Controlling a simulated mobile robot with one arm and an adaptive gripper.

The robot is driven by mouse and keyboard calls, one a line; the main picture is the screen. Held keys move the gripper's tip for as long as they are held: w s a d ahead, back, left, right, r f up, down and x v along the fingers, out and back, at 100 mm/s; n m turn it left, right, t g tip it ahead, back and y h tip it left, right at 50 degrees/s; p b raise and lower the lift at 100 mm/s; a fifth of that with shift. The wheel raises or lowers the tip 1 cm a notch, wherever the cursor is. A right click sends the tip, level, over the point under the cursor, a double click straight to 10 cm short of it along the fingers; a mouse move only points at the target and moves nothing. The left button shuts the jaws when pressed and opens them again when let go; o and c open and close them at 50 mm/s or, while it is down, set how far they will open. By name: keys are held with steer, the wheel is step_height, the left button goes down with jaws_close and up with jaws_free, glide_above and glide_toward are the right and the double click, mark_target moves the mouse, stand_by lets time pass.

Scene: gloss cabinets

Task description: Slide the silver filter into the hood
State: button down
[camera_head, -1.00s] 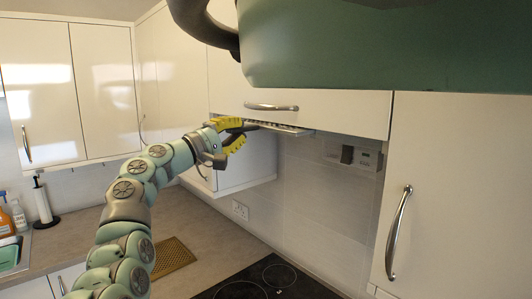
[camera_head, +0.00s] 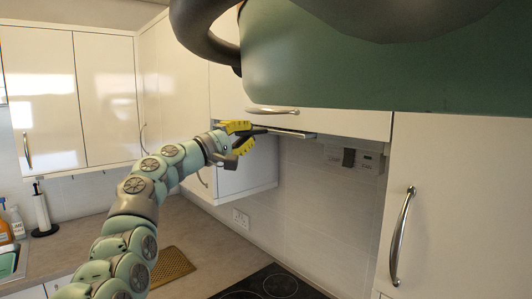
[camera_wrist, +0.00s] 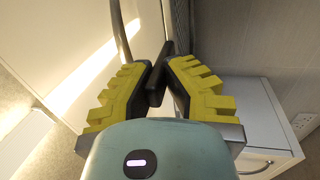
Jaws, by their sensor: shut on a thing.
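The silver filter (camera_head: 291,133) shows as a thin, almost edge-on strip just under the hood cabinet (camera_head: 340,121). My gripper (camera_head: 250,134), with yellow-padded fingers, is shut on its near left end. The filter lies close beneath the cabinet's lower edge; I cannot tell whether it touches the hood or sits inside it. In the wrist view my gripper (camera_wrist: 160,78) has its dark fingertips close together around a dark, narrow piece. The filter's face and the hood opening are hidden there.
A green body with a dark curved tube fills the upper right of the head view. Tall white doors (camera_head: 450,190) stand at right. A dark hob (camera_head: 275,284) lies below, with a worktop and brown mat (camera_head: 172,266) at left. Wall sockets (camera_head: 240,216) are behind.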

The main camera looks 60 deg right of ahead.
mark_target(259, 132)
steer(key=shift+s+d+f+b, duration=0.1)
steer(key=shift+s+d+b, duration=0.15)
steer(key=shift+d+b, duration=0.7)
steer(key=shift+s+d+f+b, duration=0.1)
steer(key=shift+s+d+b, duration=0.1)
steer(key=shift+d+b, duration=0.75)
steer(key=shift+s+d+r+b, duration=0.15)
steer(key=shift+d+b, duration=0.15)
steer(key=shift+b, duration=0.25)
steer(key=c, duration=1.1)
jaws_free()
steer(key=shift+o, duration=0.2)
steer(key=v, duration=1.2)
